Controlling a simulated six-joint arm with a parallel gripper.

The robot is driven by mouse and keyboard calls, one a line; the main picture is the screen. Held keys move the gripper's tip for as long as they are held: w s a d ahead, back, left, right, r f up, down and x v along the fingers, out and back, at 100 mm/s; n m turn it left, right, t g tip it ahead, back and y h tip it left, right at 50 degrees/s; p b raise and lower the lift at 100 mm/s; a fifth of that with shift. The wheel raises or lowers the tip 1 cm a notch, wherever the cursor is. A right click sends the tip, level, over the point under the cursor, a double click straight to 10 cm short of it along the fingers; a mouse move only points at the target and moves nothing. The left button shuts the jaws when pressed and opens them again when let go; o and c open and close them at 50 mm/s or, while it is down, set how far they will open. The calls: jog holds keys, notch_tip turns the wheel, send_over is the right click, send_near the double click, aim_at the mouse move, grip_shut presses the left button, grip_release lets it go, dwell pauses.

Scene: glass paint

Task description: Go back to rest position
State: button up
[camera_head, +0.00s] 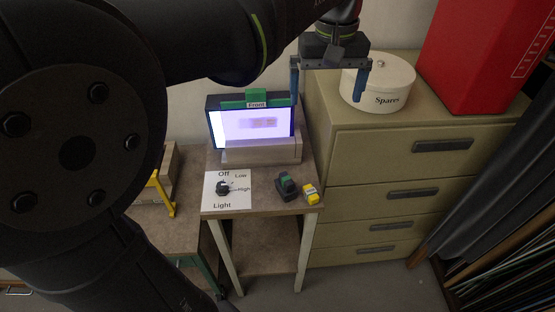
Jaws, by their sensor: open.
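My gripper (327,84) hangs at the upper middle of the head view, pointing down. Its two blue fingers are spread wide with nothing between them. It is above the small table (257,203) and in front of the drawer cabinet, overlapping part of the round white box in the picture. My black arm fills the left side and the top of the view and hides what is behind it.
A lit screen labelled Front (250,127) stands on the small table. Before it are a light dial (223,188), a dark green-topped block (286,187) and a yellow block (311,193). Right are a drawer cabinet (385,150), the Spares box (385,84) and a red container (480,55).

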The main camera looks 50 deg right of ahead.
notch_tip(320, 180, down, 10)
dwell(0.4)
jog(key=shift+r, duration=0.15)
dwell(0.7)
notch_tip(320, 180, up, 10)
dwell(0.4)
jog(key=c, duration=0.6)
jog(key=shift+o, duration=0.2)
